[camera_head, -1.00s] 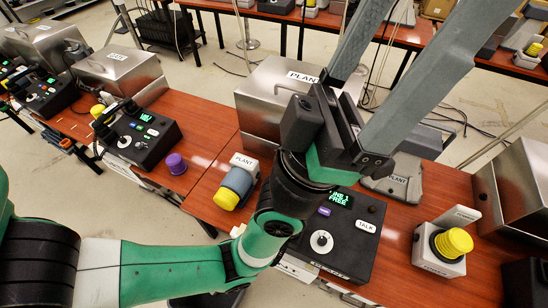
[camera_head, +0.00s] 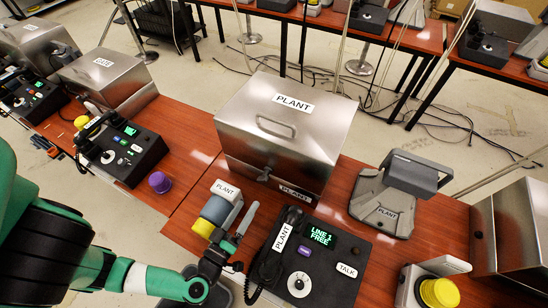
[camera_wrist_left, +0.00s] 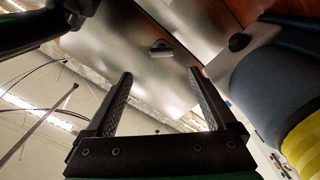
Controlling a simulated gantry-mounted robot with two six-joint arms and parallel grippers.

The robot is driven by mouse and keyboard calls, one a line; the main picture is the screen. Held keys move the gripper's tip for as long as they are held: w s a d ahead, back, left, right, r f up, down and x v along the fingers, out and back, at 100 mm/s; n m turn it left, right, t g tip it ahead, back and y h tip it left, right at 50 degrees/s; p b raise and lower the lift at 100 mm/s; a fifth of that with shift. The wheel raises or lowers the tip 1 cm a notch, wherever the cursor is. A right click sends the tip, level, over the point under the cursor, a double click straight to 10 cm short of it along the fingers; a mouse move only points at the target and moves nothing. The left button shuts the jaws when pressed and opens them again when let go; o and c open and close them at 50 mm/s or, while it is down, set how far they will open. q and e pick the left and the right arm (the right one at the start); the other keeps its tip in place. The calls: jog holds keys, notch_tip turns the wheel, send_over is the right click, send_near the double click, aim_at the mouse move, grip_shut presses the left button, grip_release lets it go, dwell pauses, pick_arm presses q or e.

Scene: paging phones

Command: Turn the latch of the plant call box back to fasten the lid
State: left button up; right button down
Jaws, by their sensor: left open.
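The plant call box (camera_head: 240,122) is a brushed metal box labelled PLANT, with its lid (camera_head: 315,120) down and a handle on top. Its small latch (camera_head: 264,175) is on the front face near the lid's edge. In the left wrist view the latch (camera_wrist_left: 161,49) shows as a short tab ahead, between the fingertip directions; its exact turn is hard to tell. My left gripper (camera_head: 240,228) is low in front of the box, apart from the latch, beside the grey and yellow beacon. It is open and empty in the left wrist view (camera_wrist_left: 160,78). My right gripper is not in view.
The PLANT beacon (camera_head: 217,210) stands close left of my left gripper. The black phone console (camera_head: 335,265) with its handset (camera_head: 283,240) is close on the right. A grey PLANT stand (camera_head: 385,205) is farther right. A purple knob (camera_head: 160,182) is at left.

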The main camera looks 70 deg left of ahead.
aim_at(261, 182)
pick_arm(q)
jog(key=b+x, duration=0.1)
jog(key=x, duration=0.4)
jog(key=b+x, duration=0.1)
jog(key=x, duration=0.5)
jog(key=shift+s+a+f, duration=0.1)
jog(key=shift+f, duration=0.15)
jog(key=c, duration=1.4)
jog(key=shift+n, duration=0.3)
jog(key=n, duration=0.3)
jog(key=shift+n+p, duration=0.3)
jog(key=shift+p, duration=0.05)
jog(key=shift+n, duration=2.3)
